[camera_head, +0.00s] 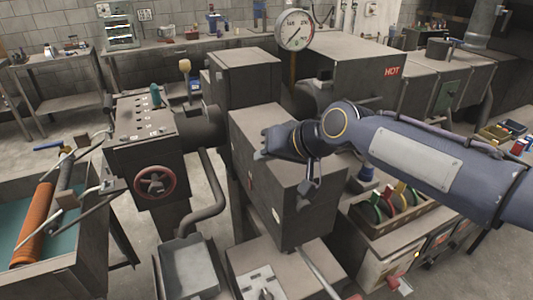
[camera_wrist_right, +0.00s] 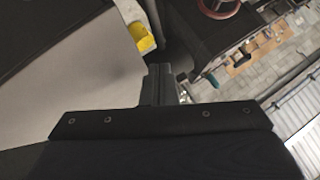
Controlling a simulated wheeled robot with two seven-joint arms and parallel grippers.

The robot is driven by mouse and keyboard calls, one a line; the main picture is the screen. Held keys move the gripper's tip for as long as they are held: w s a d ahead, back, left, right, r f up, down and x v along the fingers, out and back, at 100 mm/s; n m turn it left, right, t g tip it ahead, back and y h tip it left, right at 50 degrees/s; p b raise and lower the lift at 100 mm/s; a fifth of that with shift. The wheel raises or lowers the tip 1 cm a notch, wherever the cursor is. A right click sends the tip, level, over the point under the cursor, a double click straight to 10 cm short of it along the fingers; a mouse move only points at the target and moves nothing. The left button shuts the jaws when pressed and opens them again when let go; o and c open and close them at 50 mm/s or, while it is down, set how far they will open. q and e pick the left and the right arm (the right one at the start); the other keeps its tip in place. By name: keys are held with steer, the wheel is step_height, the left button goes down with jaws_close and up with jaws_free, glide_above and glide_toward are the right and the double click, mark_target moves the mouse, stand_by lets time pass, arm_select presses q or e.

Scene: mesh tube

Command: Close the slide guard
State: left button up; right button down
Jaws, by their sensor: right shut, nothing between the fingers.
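I cannot pick out for certain which part is the slide guard. A large dark grey machine housing (camera_head: 283,208) stands mid-view in the head view, with flat panels. My right gripper (camera_head: 262,152) is over its top left edge, in front of its upper face. In the right wrist view the gripper (camera_wrist_right: 158,72) is shut, with nothing between its fingers. My left gripper is not in view.
A control box with a red handwheel (camera_head: 155,183) stands left of the housing, with a curved pipe (camera_head: 211,190) between them. A tray with an orange roller (camera_head: 36,225) is at far left. A round gauge (camera_head: 294,30) stands behind. A crate of coloured rings (camera_head: 430,222) lies below my right arm.

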step_height(320, 180, up, 5)
steer(key=p, duration=0.4)
steer(key=s+d+r+b, duration=0.2)
steer(key=s+d+r, duration=0.1)
steer(key=s+r, duration=0.35)
steer(key=s+d+f+m+h, duration=0.1)
steer(key=s+d+f, duration=0.3)
steer(key=s+f, duration=0.2)
steer(key=s+d+f+m+g+h, duration=0.1)
steer(key=s+d+f, duration=0.4)
steer(key=f, duration=0.5)
steer(key=s+d+f+m+h, duration=0.1)
steer(key=s+d+f, duration=0.3)
steer(key=s+f, duration=0.4)
steer(key=shift+s+d+f+g+h, duration=0.2)
steer(key=shift+s+g+h, duration=0.1)
steer(key=shift+s, duration=0.1)
